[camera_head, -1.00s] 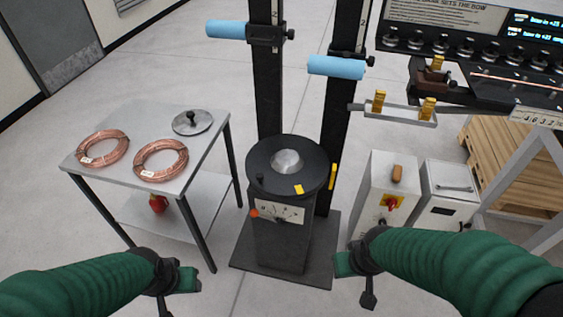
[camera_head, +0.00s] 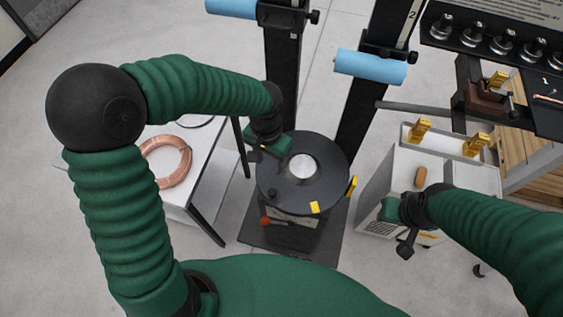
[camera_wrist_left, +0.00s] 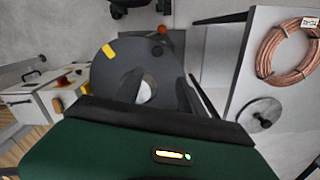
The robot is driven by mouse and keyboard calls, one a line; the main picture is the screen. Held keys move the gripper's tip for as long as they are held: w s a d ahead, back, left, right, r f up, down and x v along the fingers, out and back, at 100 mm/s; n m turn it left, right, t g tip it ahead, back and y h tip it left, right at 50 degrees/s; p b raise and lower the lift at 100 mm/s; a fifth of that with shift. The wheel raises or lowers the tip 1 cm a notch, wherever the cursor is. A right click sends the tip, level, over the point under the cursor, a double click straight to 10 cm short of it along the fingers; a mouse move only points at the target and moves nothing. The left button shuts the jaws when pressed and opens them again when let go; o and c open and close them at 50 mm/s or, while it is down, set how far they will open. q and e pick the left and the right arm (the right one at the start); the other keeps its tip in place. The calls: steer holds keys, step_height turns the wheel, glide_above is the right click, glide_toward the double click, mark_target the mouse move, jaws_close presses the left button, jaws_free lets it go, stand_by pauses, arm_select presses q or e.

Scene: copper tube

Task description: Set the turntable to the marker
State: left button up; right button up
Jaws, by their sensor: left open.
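The turntable (camera_head: 320,190) is a black disc with a pale metal hub (camera_head: 302,166), on a dark pedestal. A yellow patch (camera_head: 314,207) lies on its front rim. A separate upright yellow marker (camera_head: 352,186) stands beside the right rim, apart from the patch. A small black knob (camera_head: 272,193) stands up at the disc's front left. My left gripper (camera_head: 262,154) is open at the disc's back-left edge, behind the knob. The wrist view shows the disc (camera_wrist_left: 112,72), patch (camera_wrist_left: 108,51) and knob (camera_wrist_left: 157,50). My right gripper (camera_head: 392,222) hangs right of the turntable; its opening is unclear.
A side table (camera_head: 205,205) with copper coils (camera_head: 168,160) stands left, partly hidden by my left arm. Two dark posts with blue rollers (camera_head: 370,67) rise behind the turntable. A grey cabinet (camera_head: 385,175) and a tray with yellow blocks (camera_head: 450,140) are at right.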

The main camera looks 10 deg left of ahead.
arm_select(q)
steer(key=b, duration=0.1)
glide_above(272, 191)
steer(key=f, duration=0.6)
steer(key=d+f, duration=0.1)
steer(key=f, duration=0.3)
steer(key=shift+s, duration=0.2)
steer(key=f, duration=0.1)
steer(key=a+f, duration=0.1)
steer(key=f, duration=0.3)
steer(key=shift+w+a+f, duration=0.15)
steer(key=shift+w, duration=0.1)
steer(key=shift+s+f+b, duration=0.25)
steer(key=shift+f+b, duration=0.05)
steer(key=shift+f, duration=0.1)
steer(key=shift+w+d, duration=0.15)
steer(key=shift+d, duration=0.15)
steer(key=shift+c, duration=1.8)
steer(key=c, duration=0.5)
steer(key=shift+a, duration=0.2)
jaws_close()
arm_select(e)
steer(key=shift+s+d+f, duration=0.35)
steer(key=shift+s+f, duration=0.2)
steer(key=shift+s, duration=0.2)
